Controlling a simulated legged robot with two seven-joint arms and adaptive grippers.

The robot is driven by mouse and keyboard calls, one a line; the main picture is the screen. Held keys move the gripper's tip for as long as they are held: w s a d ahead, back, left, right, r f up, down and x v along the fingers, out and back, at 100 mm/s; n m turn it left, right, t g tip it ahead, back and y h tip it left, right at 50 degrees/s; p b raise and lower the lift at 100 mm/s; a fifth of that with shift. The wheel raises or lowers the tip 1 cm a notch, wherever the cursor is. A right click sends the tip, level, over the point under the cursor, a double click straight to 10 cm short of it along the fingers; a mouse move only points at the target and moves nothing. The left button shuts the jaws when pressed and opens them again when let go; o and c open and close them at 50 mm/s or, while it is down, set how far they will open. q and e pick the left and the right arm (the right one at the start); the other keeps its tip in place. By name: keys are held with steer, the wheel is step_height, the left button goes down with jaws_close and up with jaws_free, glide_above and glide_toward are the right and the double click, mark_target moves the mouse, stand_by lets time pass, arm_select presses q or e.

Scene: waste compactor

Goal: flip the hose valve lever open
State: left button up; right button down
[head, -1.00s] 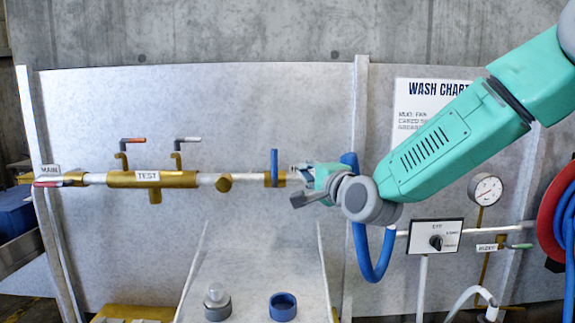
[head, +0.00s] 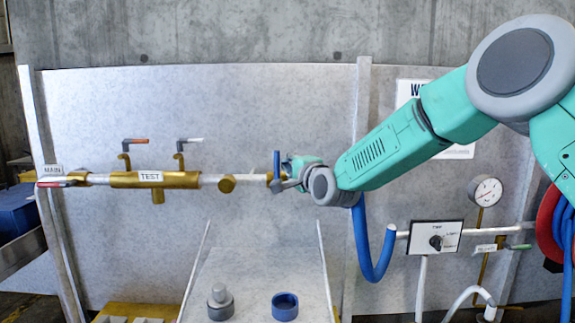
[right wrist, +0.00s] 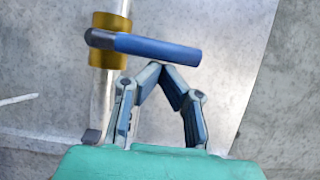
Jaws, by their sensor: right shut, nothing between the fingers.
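The blue hose valve lever (head: 277,163) stands upright, across the white pipe, on a brass valve body (head: 270,178). In the right wrist view the lever (right wrist: 157,47) runs sideways from the brass body (right wrist: 111,24), just beyond my fingertips. My right gripper (head: 283,185) is at the right side of the valve, very close to the lever. In the right wrist view its fingertips (right wrist: 160,67) meet in a point with nothing between them, just below the lever's middle. I cannot tell whether they touch it. My left gripper is not in view.
The pipe (head: 218,180) runs left to a brass TEST section (head: 152,180) with two small levers above. A blue hose (head: 368,250) hangs right of the valve. A switch box (head: 435,236) and gauge (head: 485,191) are at right.

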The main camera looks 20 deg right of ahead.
stand_by(0.3)
steer(key=shift+r+n+p, duration=0.1)
steer(key=shift+n+p, duration=0.2)
steer(key=shift+p, duration=0.1)
